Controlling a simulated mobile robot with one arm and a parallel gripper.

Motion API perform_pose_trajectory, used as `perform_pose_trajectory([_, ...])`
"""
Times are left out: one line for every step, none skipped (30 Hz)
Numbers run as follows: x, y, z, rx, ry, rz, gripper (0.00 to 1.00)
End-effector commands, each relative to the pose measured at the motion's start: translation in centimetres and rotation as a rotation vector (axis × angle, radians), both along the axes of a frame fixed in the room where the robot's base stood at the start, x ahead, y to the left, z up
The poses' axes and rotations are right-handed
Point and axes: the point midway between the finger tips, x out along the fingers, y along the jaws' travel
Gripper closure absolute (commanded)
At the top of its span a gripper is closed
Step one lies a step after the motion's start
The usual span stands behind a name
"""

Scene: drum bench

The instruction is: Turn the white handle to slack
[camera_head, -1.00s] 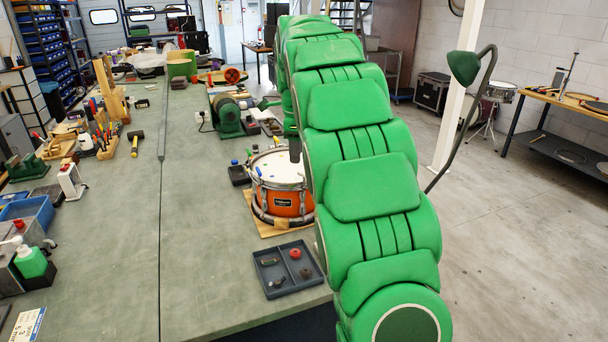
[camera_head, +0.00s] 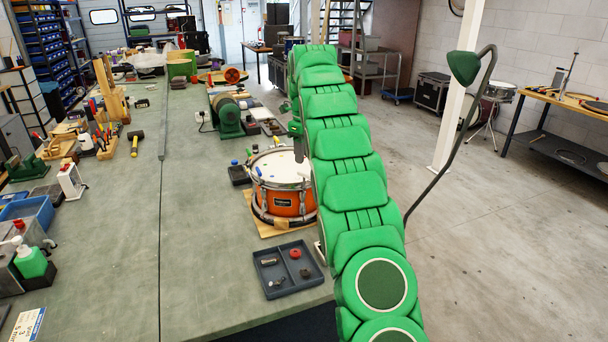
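An orange snare drum (camera_head: 284,200) with a pale head stands on a wooden board (camera_head: 262,222) on the bench. Small coloured pieces lie on its head. I cannot make out a white handle for certain; my green arm covers the drum's right side. A small whitish edge (camera_head: 319,252) shows beside my arm at the bench's right side, too small to identify. My gripper (camera_head: 299,152) shows as a small dark grey end pointing down over the drum's right rear edge. Its fingers are too small to read, and I cannot tell whether it touches anything.
A grey divided tray (camera_head: 267,284) with small parts lies in front of the drum. A green bench machine (camera_head: 228,116) stands behind it. Tools and a blue bin (camera_head: 32,212) line the far left.

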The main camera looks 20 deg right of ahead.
Motion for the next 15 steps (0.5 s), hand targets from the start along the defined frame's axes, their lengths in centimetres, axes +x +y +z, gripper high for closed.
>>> perform_pose_trajectory([0.0,0.0,-0.1,0.0,0.001,0.0,0.62])
perform_pose_trajectory([0.0,0.0,-0.2,0.0,0.001,0.0,0.62])
perform_pose_trajectory([0.0,0.0,-0.3,0.0,0.001,0.0,0.62])
perform_pose_trajectory([0.0,0.0,-0.5,0.0,0.002,0.001,0.62])
perform_pose_trajectory([0.0,0.0,-0.6,0.0,0.002,0.001,0.62])
perform_pose_trajectory([-0.1,0.0,-0.9,0.001,0.003,0.001,0.62])
perform_pose_trajectory([-0.1,0.0,-1.1,0.0,0.004,0.001,0.62])
perform_pose_trajectory([-0.1,0.0,-1.3,0.0,0.004,0.001,0.62])
perform_pose_trajectory([-0.1,0.0,-1.6,-0.001,0.003,0.001,0.62])
perform_pose_trajectory([-0.1,0.0,-1.8,-0.001,0.003,0.001,0.62])
perform_pose_trajectory([-0.1,0.0,-2.1,-0.001,0.003,0.001,0.62])
perform_pose_trajectory([-0.1,0.0,-2.5,0.0,0.004,0.001,0.62])
perform_pose_trajectory([-0.1,0.0,-2.9,0.0,0.004,0.0,0.62])
perform_pose_trajectory([-0.1,0.0,-3.3,0.0,0.005,0.001,0.62])
perform_pose_trajectory([-0.1,0.0,-3.7,0.001,0.006,0.001,0.62])
